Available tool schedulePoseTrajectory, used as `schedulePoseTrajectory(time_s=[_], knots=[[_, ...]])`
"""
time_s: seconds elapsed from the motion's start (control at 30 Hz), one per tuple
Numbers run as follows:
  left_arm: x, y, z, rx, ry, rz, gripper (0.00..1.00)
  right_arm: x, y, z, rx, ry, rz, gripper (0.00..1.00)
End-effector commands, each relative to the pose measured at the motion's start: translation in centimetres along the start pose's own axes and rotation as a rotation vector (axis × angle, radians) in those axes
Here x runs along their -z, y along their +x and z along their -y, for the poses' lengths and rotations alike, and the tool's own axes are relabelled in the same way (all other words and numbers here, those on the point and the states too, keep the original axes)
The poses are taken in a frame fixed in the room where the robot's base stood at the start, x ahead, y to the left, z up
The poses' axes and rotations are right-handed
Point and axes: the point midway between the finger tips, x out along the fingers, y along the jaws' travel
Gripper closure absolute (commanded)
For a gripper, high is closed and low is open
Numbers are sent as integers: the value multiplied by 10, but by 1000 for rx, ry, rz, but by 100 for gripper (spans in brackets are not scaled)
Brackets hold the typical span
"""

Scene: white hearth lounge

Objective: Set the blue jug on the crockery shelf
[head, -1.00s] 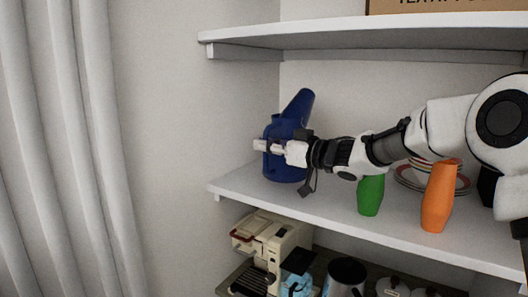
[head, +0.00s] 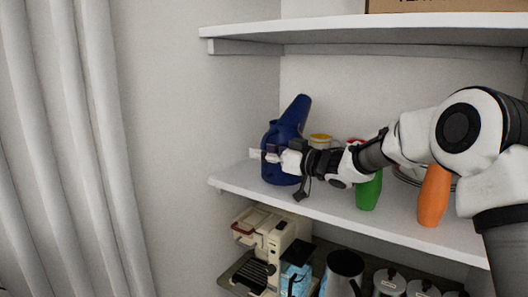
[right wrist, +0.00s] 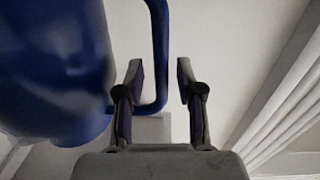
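The blue jug (head: 284,134) stands upright near the left end of the middle shelf (head: 330,214), its base appearing to rest on the board. In the right wrist view the jug body (right wrist: 55,65) fills the left side, and its handle (right wrist: 157,45) runs down between and just beyond the fingers. My right gripper (head: 267,154) is at the front of the jug. In the wrist view its two fingers (right wrist: 158,85) are apart, with a clear gap between the handle and the right finger. My left gripper is not in view.
A green bottle-like item (head: 369,190) and an orange one (head: 434,196) stand on the same shelf to the right, below my right arm. A yellow-topped container (head: 320,139) is behind the arm. A coffee machine (head: 265,240) and kettle (head: 345,272) are on the shelf below.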

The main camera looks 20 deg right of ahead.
Motion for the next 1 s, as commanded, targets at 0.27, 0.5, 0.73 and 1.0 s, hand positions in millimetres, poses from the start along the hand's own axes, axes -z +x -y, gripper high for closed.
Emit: schedulePoseTrajectory(time_s=[0.27,0.5,0.73,1.0], knots=[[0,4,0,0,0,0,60,2,-9,-1,-2,1,-3,63],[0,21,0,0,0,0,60,1,-68,0,-2,4,-7,63],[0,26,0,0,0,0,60,3,-113,0,-1,2,-4,63],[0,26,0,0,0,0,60,3,-120,0,0,0,0,63]])
